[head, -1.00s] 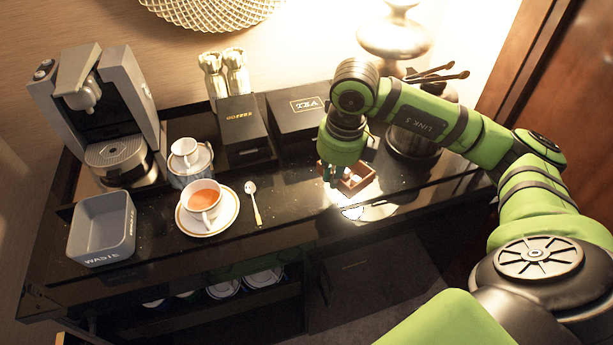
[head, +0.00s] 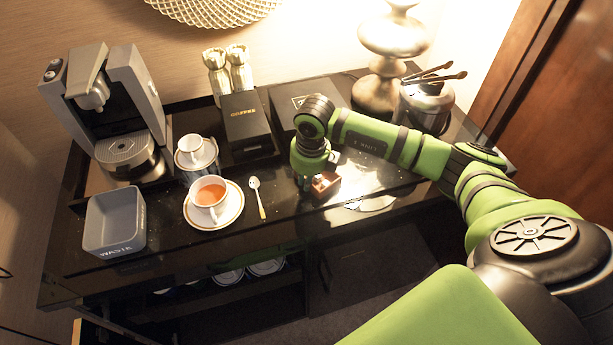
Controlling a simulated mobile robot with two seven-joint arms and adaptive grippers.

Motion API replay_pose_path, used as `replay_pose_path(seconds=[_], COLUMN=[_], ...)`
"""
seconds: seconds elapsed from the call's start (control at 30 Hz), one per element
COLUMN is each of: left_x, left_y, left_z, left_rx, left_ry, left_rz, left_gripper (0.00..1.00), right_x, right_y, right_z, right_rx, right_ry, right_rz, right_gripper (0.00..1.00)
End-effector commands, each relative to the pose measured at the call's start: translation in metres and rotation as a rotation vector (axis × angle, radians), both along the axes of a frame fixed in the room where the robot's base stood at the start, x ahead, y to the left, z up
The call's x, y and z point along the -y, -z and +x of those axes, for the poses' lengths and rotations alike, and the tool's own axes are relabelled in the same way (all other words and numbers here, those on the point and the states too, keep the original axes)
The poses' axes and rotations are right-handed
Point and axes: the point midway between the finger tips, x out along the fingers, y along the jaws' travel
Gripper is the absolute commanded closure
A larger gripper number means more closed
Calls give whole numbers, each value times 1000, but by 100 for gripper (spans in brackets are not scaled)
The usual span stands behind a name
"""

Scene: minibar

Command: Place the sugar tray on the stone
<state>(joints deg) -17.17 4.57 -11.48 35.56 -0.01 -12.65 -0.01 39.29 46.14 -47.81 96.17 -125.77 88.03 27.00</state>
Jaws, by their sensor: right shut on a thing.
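The sugar tray (head: 328,186) is a small reddish-brown wooden tray over the front part of the black counter, right of the spoon. My right gripper (head: 308,184) points down at the tray's left side and is shut on it. The fingers and part of the tray are hidden by my gripper body. I cannot tell whether the tray touches the counter. A pale, flat, irregular patch (head: 378,203), which looks like the stone, lies to the right of the tray in bright light. My left gripper is not in view.
A spoon (head: 257,197) and a cup of tea on a saucer (head: 225,218) stand left of the tray. A grey waste bin (head: 116,243) and coffee machine (head: 119,120) are further left. Black boxes (head: 247,125), a lamp (head: 380,90) and an ice bucket (head: 432,103) stand behind.

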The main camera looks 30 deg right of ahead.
Motion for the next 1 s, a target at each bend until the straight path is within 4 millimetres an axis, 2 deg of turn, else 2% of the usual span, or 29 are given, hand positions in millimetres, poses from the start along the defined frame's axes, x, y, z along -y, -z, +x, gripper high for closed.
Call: replay_pose_path(seconds=[0.17, 0.2, 0.23, 0.27, 0.57, 0.7, 0.87, 1.0], left_x=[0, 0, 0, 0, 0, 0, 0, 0], left_y=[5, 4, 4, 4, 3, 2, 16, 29], left_z=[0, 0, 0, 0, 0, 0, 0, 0], left_rx=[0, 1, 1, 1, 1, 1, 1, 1], left_ry=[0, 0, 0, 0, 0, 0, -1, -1], left_rz=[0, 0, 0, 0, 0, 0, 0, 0], left_gripper=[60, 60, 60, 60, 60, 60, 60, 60], right_x=[0, 0, 0, 0, 0, 1, 1, 1], right_y=[4, 3, 3, 3, 2, -4, -30, -61], right_z=[0, 0, 0, 0, 0, 0, -2, -6], right_rx=[1, 0, 0, 0, 0, 2, 7, 8], right_ry=[0, 1, 1, 1, 1, 1, -1, 0], right_rz=[0, 0, 0, 0, 0, 0, -1, 0], right_gripper=[100, 81, 69, 66, 66, 66, 66, 66])
